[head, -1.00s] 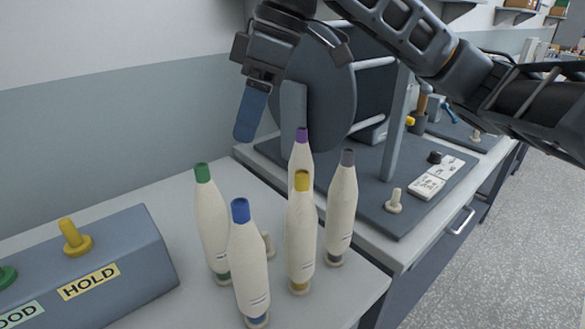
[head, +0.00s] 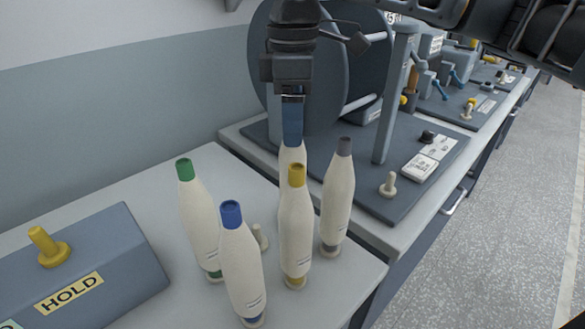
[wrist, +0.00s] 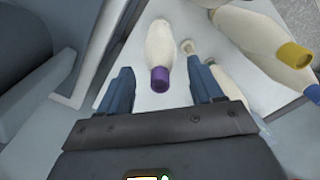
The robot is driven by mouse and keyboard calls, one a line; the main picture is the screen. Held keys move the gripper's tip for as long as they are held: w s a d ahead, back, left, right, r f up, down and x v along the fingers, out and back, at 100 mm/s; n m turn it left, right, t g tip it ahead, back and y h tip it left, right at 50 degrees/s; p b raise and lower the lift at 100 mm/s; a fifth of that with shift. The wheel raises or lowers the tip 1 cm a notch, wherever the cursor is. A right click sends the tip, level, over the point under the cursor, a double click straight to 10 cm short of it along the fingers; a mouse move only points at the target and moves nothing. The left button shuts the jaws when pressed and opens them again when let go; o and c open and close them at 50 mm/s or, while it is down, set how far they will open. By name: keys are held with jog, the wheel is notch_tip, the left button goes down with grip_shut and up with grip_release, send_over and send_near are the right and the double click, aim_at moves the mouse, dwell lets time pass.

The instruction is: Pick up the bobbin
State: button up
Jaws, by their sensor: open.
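Several cream bobbins with coloured tops stand upright on the near table. They are green-topped (head: 198,220), blue-topped (head: 243,268), yellow-topped (head: 296,235) and grey-topped (head: 338,205). A purple-topped bobbin (wrist: 160,45) lies between my spread fingers in the wrist view. In the head view its pale body (head: 291,156) shows below my fingers, which hide its top; the yellow-topped bobbin hides its lower part. My gripper (head: 292,122) points down over it, open; it also shows in the wrist view (wrist: 161,80). I cannot tell whether a finger touches the bobbin.
A blue-grey box (head: 100,265) with a yellow peg and a HOLD label stands at left. A small pale peg (head: 260,237) stands among the bobbins. A machine with a round disc (head: 262,75) and an upright post (head: 396,95) stands close behind my gripper.

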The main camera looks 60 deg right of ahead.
jog(key=shift+f, duration=0.45)
grip_shut()
dwell(0.3)
